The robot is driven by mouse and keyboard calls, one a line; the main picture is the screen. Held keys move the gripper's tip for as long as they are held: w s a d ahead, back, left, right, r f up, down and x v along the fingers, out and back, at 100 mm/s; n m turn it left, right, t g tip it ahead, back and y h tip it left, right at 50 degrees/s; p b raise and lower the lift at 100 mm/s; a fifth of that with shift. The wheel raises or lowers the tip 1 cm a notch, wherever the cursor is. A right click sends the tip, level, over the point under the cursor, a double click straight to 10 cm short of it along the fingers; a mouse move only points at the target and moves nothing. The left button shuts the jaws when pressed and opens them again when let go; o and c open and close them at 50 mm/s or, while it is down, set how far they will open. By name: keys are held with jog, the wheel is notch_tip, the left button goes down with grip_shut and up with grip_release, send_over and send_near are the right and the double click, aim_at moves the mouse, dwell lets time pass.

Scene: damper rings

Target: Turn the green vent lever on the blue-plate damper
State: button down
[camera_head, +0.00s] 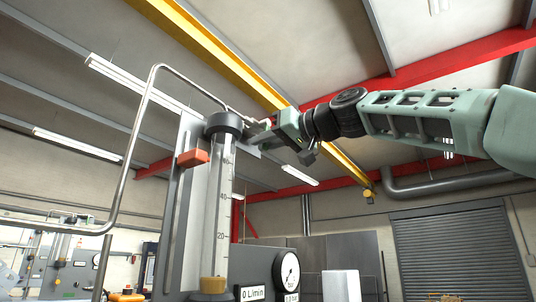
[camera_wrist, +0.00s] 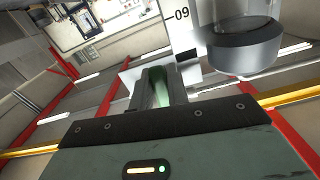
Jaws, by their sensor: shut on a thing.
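My gripper (camera_head: 262,134) is raised beside the dark cap (camera_head: 224,123) of a tall clear gauge tube, at the tube's upper right. In the wrist view, my gripper (camera_wrist: 160,78) has its jaws closed around a narrow green piece (camera_wrist: 160,92), which appears to be the green vent lever. Most of it is hidden between the fingers. A white strip marked "-09" (camera_wrist: 181,18) is just beyond. No blue plate can be made out in either view, and the lever's angle cannot be told.
The gauge tube (camera_head: 221,210) has an orange block (camera_head: 193,158) to its left. A bent metal rail (camera_head: 138,130) arches over the left side. A round dial (camera_head: 287,270) and an "0 L/min" display (camera_head: 252,293) sit low. The dark round cap (camera_wrist: 243,42) is close to the fingers.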

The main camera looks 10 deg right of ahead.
jog(key=c, duration=1.7)
grip_release()
jog(key=shift+w+d+n, duration=0.25)
jog(key=shift+n, duration=0.45)
jog(key=o, duration=0.4)
jog(key=shift+s, duration=0.1)
jog(key=shift+b+v, duration=0.6)
jog(key=shift+v, duration=0.4)
